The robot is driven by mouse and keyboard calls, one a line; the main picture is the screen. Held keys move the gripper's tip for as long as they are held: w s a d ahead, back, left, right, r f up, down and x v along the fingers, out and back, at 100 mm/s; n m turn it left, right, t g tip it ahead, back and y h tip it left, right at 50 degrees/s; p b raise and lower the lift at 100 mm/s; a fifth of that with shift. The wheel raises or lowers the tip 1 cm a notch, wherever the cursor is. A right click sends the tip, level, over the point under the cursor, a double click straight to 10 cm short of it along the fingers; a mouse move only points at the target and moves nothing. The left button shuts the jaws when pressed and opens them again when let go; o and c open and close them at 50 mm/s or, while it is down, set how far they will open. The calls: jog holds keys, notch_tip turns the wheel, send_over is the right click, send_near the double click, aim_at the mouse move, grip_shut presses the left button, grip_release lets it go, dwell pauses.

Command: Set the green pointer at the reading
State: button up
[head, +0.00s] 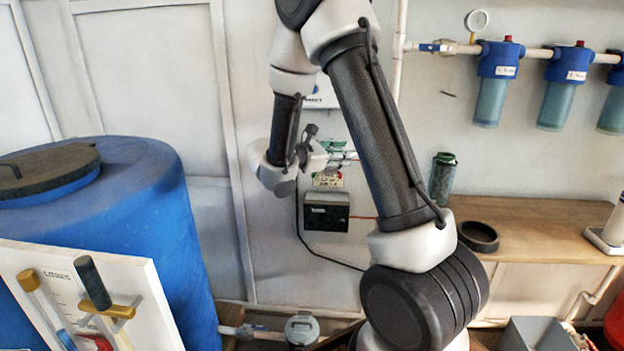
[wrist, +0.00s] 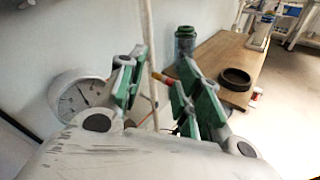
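A white board marked LITRES (head: 140,275) stands at the lower left in the head view, in front of the blue tank. I cannot make out a green pointer or the reading on the board. My gripper (wrist: 163,62) has green-padded fingers. In the wrist view they stand apart with nothing between them. In the head view my gripper is by the back wall, well away from the board, partly hidden by my arm.
The blue tank (head: 150,205) fills the left. A wooden shelf (head: 540,225) at right bears a green-capped bottle (head: 442,178) and a black ring (head: 478,236). Blue filters (head: 500,60) hang above. A round gauge (wrist: 78,95) is left of my fingers.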

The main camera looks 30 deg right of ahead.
jog(key=w+a+f+n+t, duration=0.4)
jog(key=w+f+n+t, duration=0.1)
jog(key=w+f, duration=0.25)
jog(key=n+t+y, duration=0.1)
jog(key=n+t, duration=0.2)
jog(key=n, duration=0.1)
send_near(313, 176)
jog(key=x, duration=0.9)
jog(key=shift+f, duration=0.1)
grip_shut()
